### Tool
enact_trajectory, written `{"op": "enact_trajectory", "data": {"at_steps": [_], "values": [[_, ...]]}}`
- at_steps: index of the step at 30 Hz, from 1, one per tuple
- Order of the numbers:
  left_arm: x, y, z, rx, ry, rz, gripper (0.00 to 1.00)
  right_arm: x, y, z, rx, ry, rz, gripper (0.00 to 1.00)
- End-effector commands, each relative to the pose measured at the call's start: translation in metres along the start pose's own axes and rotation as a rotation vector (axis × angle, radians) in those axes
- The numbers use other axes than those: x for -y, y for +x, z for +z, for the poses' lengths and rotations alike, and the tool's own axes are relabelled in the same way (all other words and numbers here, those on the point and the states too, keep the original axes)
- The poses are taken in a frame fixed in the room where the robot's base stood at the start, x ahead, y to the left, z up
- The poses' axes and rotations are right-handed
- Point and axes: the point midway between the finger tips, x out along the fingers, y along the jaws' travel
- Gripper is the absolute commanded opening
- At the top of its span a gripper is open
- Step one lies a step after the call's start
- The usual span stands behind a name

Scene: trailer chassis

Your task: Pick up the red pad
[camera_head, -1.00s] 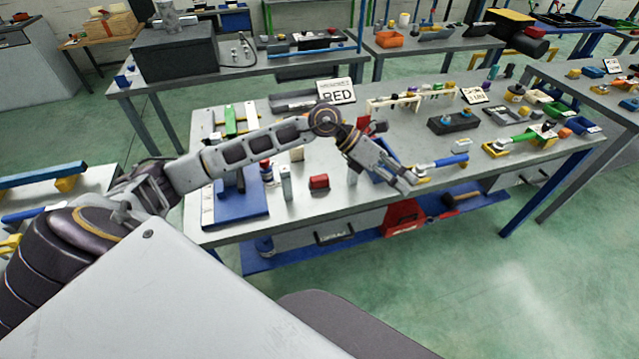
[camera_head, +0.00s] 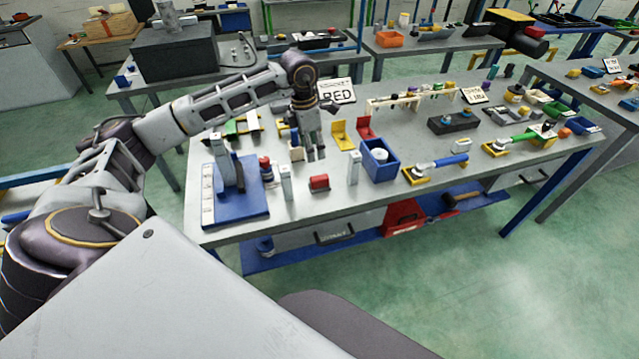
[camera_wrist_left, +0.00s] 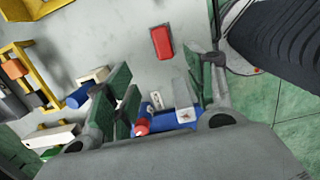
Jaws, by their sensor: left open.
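The red pad (camera_head: 319,182) is a small red block lying on the grey table near its front edge. It also shows in the left wrist view (camera_wrist_left: 161,42), at the top middle, with nothing in contact with it. My left gripper (camera_head: 315,155) points down over the table, a little behind the pad and apart from it in the head view. Its two fingers (camera_wrist_left: 165,85) are spread with nothing held between them. My right gripper is in neither view now.
White upright blocks (camera_head: 286,182) and (camera_head: 354,168) stand on either side of the pad. A blue base with uprights (camera_head: 240,208) is to the left. A blue bin (camera_head: 380,163) and yellow (camera_head: 342,136) and red (camera_head: 365,129) brackets are to the right and behind.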

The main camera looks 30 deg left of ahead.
Motion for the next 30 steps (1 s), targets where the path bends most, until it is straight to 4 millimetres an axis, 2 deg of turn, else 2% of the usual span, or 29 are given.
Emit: {"op": "enact_trajectory", "data": {"at_steps": [11, 30], "values": [[0.001, 0.006, 0.001, 0.002, 0.0, -0.003, 0.55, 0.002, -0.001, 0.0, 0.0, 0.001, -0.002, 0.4], [0.002, 0.08, 0.002, 0.003, 0.0, -0.003, 0.55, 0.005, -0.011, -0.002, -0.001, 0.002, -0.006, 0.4]]}}
